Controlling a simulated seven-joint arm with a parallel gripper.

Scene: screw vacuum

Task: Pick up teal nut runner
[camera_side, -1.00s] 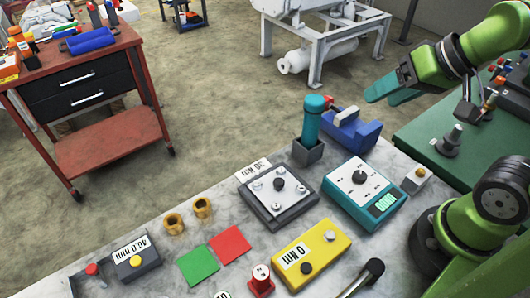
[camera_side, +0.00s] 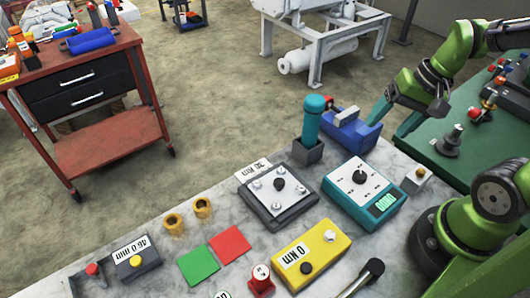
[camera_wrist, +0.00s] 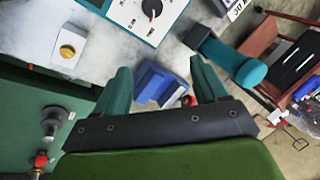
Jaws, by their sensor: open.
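The teal nut runner (camera_side: 313,117) stands upright in a dark square holder (camera_side: 307,151) at the far edge of the marble table. In the wrist view the nut runner (camera_wrist: 232,60) shows at upper right, beyond the right finger. My gripper (camera_side: 390,125) is to the right of the nut runner in the side view, with its teal fingers pointing down. Its fingers also show in the wrist view (camera_wrist: 160,80), spread apart with nothing held between them. The nut runner is apart from both fingers.
A blue vise-like block (camera_side: 352,130) stands beside the nut runner, between it and my gripper. A teal meter box (camera_side: 364,190), a plate with screws (camera_side: 279,195) and a yellow box (camera_side: 311,253) lie on the table. A red tool cart (camera_side: 110,147) stands at the left.

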